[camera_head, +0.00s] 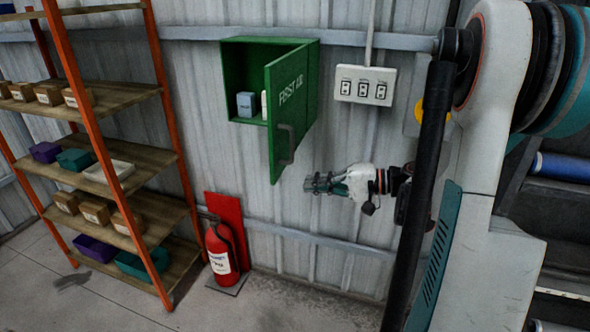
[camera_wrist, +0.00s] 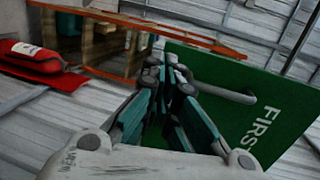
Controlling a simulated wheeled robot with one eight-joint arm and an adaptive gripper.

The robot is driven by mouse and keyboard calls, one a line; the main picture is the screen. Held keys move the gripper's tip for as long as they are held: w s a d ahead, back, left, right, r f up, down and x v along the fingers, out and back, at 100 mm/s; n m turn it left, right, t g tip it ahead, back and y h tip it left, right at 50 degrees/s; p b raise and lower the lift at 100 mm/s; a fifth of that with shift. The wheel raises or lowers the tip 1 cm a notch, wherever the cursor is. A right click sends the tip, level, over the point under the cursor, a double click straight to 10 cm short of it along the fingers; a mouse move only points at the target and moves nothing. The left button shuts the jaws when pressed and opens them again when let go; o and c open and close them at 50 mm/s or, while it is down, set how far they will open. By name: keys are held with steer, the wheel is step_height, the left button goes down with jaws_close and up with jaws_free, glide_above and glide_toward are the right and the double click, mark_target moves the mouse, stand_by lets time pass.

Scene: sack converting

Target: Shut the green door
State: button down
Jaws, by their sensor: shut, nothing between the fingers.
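The green door (camera_head: 290,110) with "FIRST AID" lettering stands open on a green wall cabinet (camera_head: 236,75), swung out toward the camera from the cabinet's right side. Its grey handle (camera_head: 287,145) is on the outer face, low down. My gripper (camera_head: 312,184) is shut and empty, to the right of the door's lower part and pointing left. In the wrist view, my gripper's fingers (camera_wrist: 170,82) lie in front of the door (camera_wrist: 275,140), with the handle (camera_wrist: 232,93) to their right. I cannot tell whether the fingers touch the door.
A blue-grey box (camera_head: 245,104) and a white item stand inside the cabinet. A switch panel (camera_head: 363,86) is on the wall to its right. A red extinguisher (camera_head: 220,254) stands below. A shelf rack (camera_head: 130,170) with boxes is at left.

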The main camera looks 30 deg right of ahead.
mark_target(282, 171)
steer(key=s+d+t, duration=0.2)
steer(key=s+d, duration=0.1)
steer(key=d, duration=0.5)
steer(key=shift+m+y, duration=0.3)
steer(key=b+x, duration=0.2)
steer(key=x, duration=1.2)
steer(key=shift+w+a, duration=0.1)
steer(key=shift+w, duration=0.1)
steer(key=shift+w+a+f+t, duration=0.1)
steer(key=shift+w+a+t, duration=0.25)
steer(key=shift+a+t, duration=0.1)
steer(key=w+a+m+t+h+b, duration=0.1)
steer(key=w+a+m+h, duration=0.25)
steer(key=w, duration=0.35)
steer(key=w+a+m+t+h, duration=0.1)
steer(key=w+a+m+h, duration=0.1)
steer(key=w+h, duration=0.35)
steer(key=w+a+m+t+h+b, duration=0.1)
steer(key=w+a+m+t+h, duration=0.1)
steer(key=w, duration=0.7)
steer(key=w+d, duration=0.4)
steer(key=w, duration=0.3)
steer(key=w+d, duration=0.4)
steer(key=w, duration=0.4)
steer(key=shift+w+r+p, duration=0.2)
steer(key=shift+r+p, duration=0.05)
steer(key=shift+p, duration=0.15)
